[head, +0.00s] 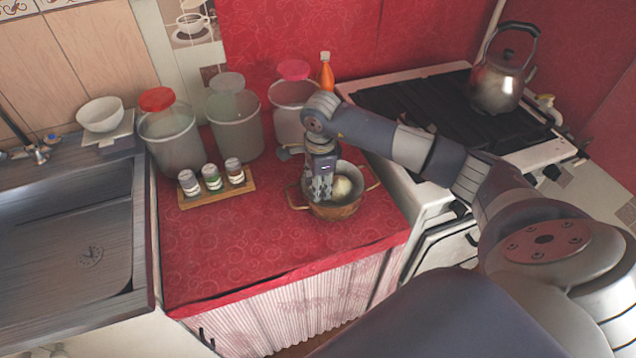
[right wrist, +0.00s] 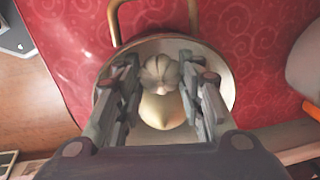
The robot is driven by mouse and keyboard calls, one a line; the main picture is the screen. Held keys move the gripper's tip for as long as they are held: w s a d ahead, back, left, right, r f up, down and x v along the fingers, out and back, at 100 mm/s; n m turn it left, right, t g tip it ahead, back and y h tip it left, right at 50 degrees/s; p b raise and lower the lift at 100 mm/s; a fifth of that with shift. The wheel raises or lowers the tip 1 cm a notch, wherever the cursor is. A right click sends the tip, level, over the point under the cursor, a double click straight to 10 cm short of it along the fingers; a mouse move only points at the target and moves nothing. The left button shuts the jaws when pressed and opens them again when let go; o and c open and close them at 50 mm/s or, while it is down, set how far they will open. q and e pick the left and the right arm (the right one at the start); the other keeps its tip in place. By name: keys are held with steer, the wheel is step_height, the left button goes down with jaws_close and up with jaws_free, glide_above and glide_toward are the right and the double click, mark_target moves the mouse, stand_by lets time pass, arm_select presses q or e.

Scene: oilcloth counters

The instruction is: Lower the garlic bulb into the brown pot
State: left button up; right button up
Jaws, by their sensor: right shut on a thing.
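The brown pot (head: 337,210) stands on the red oilcloth counter, with a handle at each side. My right gripper (head: 321,192) points down into the pot's mouth. In the right wrist view, my right gripper (right wrist: 160,73) is shut on the pale, ribbed garlic bulb (right wrist: 159,70), which is over the pot's inside (right wrist: 150,47). A smooth, pale yellow onion-like thing (right wrist: 164,112) shows beside the bulb, within the pot. A pale round thing (head: 342,187) shows inside the pot in the head view. I cannot tell whether the bulb touches the pot's bottom. My left gripper is not in view.
Several lidded canisters (head: 235,125) stand behind the pot. A wooden tray (head: 217,193) with three small jars is to its left. The stove with a kettle (head: 497,85) is at right, the sink (head: 75,240) at left. The front-left counter (head: 235,245) is clear.

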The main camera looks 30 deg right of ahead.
steer(key=shift+f+b, duration=0.9)
steer(key=shift+f, duration=0.25)
stand_by(0.4)
steer(key=o, duration=0.9)
steer(key=shift+r, duration=0.1)
